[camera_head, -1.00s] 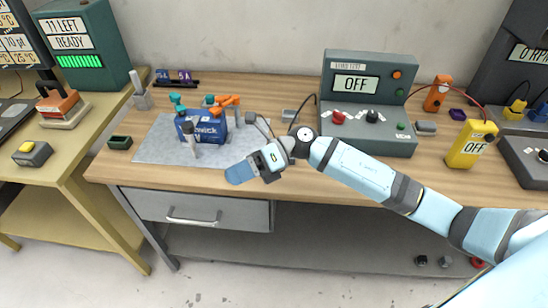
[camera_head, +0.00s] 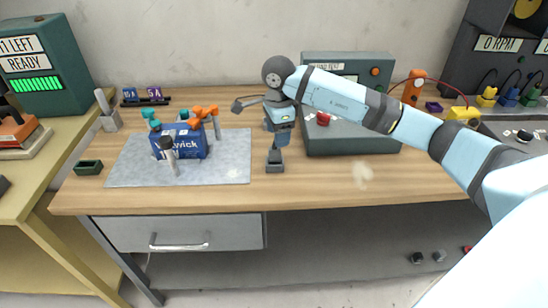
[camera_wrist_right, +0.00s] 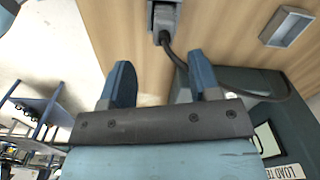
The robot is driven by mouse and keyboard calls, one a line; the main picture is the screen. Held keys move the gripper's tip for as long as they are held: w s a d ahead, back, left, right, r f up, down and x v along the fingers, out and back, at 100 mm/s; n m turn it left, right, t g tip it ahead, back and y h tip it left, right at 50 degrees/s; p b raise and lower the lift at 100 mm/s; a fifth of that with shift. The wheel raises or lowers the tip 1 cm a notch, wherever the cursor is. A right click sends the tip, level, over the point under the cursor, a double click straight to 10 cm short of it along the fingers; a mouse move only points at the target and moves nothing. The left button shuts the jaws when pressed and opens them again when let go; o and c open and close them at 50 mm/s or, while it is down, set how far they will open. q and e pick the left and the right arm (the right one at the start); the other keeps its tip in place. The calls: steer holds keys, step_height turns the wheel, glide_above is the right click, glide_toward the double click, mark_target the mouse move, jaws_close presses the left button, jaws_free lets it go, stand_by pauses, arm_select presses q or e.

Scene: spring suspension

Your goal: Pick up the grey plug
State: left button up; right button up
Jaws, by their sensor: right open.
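The grey plug (camera_head: 275,161) is a small blocky piece on the wooden bench, right of the grey mat. It also shows in the right wrist view (camera_wrist_right: 164,16), cut by the top edge, with a dark cable running from it. My right gripper (camera_head: 282,142) points down close above and behind the plug in the head view. Its two blue fingers (camera_wrist_right: 164,82) are apart, with nothing between them. The plug lies beyond the fingertips in the wrist view. Whether a finger touches it, I cannot tell. My left gripper is not in view.
A green-grey load tester (camera_head: 350,140) stands right behind my right arm. A blue battery (camera_head: 181,143) with teal and orange clamps sits on the grey mat (camera_head: 232,165). A shallow grey tray (camera_wrist_right: 288,27) lies near the cable.

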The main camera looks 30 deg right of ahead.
mark_target(275, 152)
steer(key=f, duration=0.7)
steer(key=shift+w+a+f, duration=0.2)
steer(key=shift+w+a, duration=0.05)
steer(key=shift+w, duration=0.15)
steer(key=shift+c, duration=0.4)
steer(key=c, duration=0.9)
